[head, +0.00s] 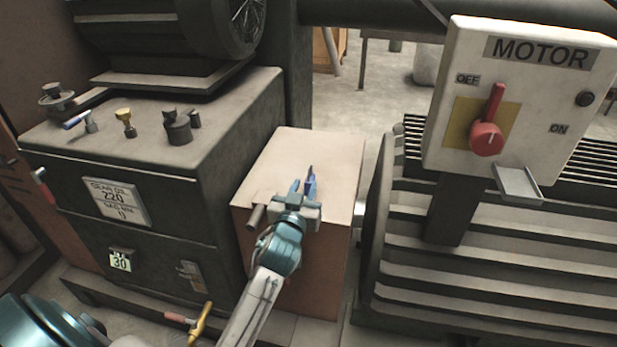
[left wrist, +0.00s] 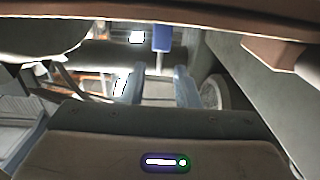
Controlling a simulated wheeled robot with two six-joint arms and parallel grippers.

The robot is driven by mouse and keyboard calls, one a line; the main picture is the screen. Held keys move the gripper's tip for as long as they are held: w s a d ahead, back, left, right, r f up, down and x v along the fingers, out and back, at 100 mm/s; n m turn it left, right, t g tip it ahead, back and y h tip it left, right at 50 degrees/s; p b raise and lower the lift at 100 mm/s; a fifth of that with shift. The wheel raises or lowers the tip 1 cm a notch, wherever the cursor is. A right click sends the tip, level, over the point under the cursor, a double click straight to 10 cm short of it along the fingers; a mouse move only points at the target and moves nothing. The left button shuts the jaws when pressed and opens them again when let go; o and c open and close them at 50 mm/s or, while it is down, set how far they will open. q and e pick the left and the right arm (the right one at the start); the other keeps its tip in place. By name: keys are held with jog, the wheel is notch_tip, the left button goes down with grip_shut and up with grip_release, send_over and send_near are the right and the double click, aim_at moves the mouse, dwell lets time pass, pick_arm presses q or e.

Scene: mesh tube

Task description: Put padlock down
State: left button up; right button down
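My left gripper (head: 303,187) is over the top of the brown box (head: 335,152), and its blue fingers point away from me. In the left wrist view its two fingers (left wrist: 160,88) stand apart with a gap between them. A small dark blue piece (head: 310,172) shows just at the fingertips in the head view. A blue block (left wrist: 162,37) with a pale stem shows beyond the fingers in the left wrist view. I cannot tell whether either is the padlock. No padlock shows clearly. My right gripper is out of view.
The motor switch box (head: 516,90) with a red handle (head: 487,125) and a small metal shelf (head: 517,181) stands at the right, above a ribbed motor housing (head: 480,270). A dark gearbox (head: 165,215) with valves and caps stands at the left. The brown box top has free room.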

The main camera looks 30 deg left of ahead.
pick_arm(q)
jog(key=s+d+f+m+g+h, duration=0.1)
jog(key=s+d+f+g, duration=0.1)
jog(key=s+f, duration=0.4)
jog(key=s+d+f+m+g+h, duration=0.1)
jog(key=s+f+g, duration=0.3)
jog(key=s, duration=0.9)
jog(key=s+d+f+m+g+h, duration=0.1)
jog(key=s+d+f+g+h, duration=0.2)
jog(key=s+f, duration=0.5)
jog(key=s+g, duration=0.1)
jog(key=s, duration=0.1)
jog(key=shift+s+d+f, duration=0.25)
jog(key=shift+s+f, duration=0.05)
jog(key=shift+s, duration=0.05)
